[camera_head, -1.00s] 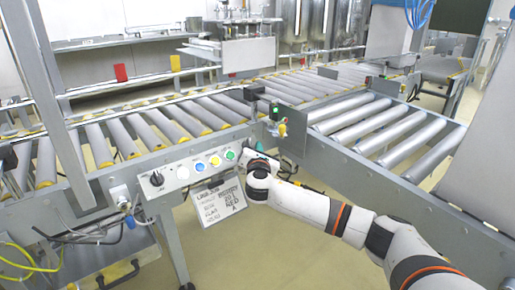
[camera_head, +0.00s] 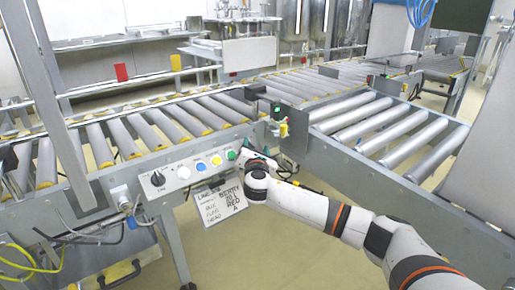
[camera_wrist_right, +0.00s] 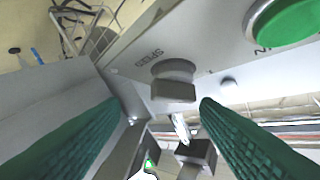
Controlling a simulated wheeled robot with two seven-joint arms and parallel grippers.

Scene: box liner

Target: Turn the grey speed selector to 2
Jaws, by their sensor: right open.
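The grey speed selector (camera_wrist_right: 174,82) is a knob with a flat grip bar on the panel face, under the word SPEED, in the right wrist view. Its pointer setting cannot be read. My right gripper (camera_wrist_right: 160,105) is open, with green ribbed fingers on either side of the knob's line and no visible contact. In the head view my right gripper (camera_head: 248,154) is at the right end of the control panel (camera_head: 172,185), and I cannot make out the grey selector there. My left gripper is not in view.
A green button (camera_wrist_right: 288,22) is close to the selector. The panel also has a black rotary knob (camera_head: 157,179) and white, blue and yellow buttons. A written sign (camera_head: 220,202) hangs below. Roller conveyors (camera_head: 370,120) stand behind and to the right.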

